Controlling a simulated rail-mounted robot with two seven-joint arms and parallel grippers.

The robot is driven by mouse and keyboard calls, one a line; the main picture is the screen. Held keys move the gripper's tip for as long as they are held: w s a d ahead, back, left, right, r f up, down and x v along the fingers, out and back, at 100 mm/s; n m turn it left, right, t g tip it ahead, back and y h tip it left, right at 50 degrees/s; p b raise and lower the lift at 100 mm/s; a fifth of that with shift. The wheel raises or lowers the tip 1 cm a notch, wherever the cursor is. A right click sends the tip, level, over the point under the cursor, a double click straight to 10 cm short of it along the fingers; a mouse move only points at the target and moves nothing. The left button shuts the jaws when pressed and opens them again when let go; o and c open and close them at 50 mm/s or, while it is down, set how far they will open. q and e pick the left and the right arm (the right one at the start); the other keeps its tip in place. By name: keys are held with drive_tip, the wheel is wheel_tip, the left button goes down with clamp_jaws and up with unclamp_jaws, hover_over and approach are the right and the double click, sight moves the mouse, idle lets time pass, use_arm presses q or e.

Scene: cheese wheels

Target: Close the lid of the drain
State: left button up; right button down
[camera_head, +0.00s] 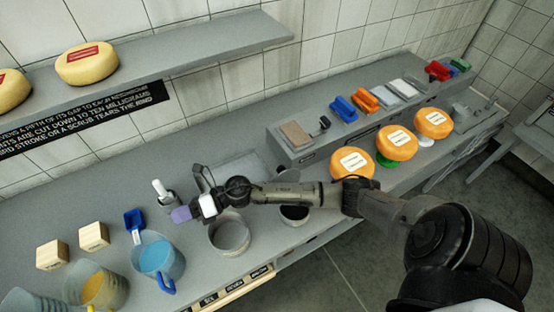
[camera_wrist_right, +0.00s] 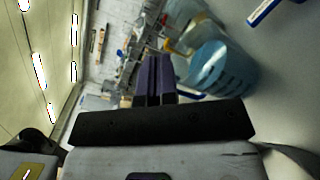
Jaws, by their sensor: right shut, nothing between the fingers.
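A round dark opening with a pale rim (camera_head: 295,215) sits in the grey counter, partly hidden behind my right arm; it looks like the drain. A grey round vessel (camera_head: 230,236) stands to its left. I cannot tell which part is the drain's lid. My right gripper (camera_head: 182,214) is above the counter, left of the grey vessel and apart from the opening. Its purple fingers are shut and empty, and they show together in the wrist view (camera_wrist_right: 155,80). My left gripper is not in view.
A blue jug (camera_head: 158,258) stands near the gripper and shows in the wrist view (camera_wrist_right: 222,68). A white-topped bottle (camera_head: 163,192) stands just behind the gripper. Orange cheese wheels (camera_head: 352,163) stand along the right side. A shelf (camera_head: 190,52) runs above the counter.

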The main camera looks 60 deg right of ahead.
sight(283, 178)
drive_tip(key=d+f+n+g+h, duration=0.3)
drive_tip(key=d+n+g+h, duration=0.3)
drive_tip(key=d+n+g, duration=0.65)
drive_tip(key=s+d+r+m+g+h, duration=0.1)
drive_tip(key=s+d+r+h, duration=0.2)
drive_tip(key=d, duration=0.9)
drive_tip(key=s+d+r+m+g+h, duration=0.1)
drive_tip(key=s+d+r+h, duration=0.15)
drive_tip(key=d, duration=0.85)
drive_tip(key=s+a+f+p, duration=0.4)
drive_tip(key=s+f+p, duration=0.1)
drive_tip(key=f, duration=0.3)
drive_tip(key=shift+s, duration=0.6)
drive_tip(key=shift+a+h, duration=0.15)
drive_tip(key=shift+h, duration=0.1)
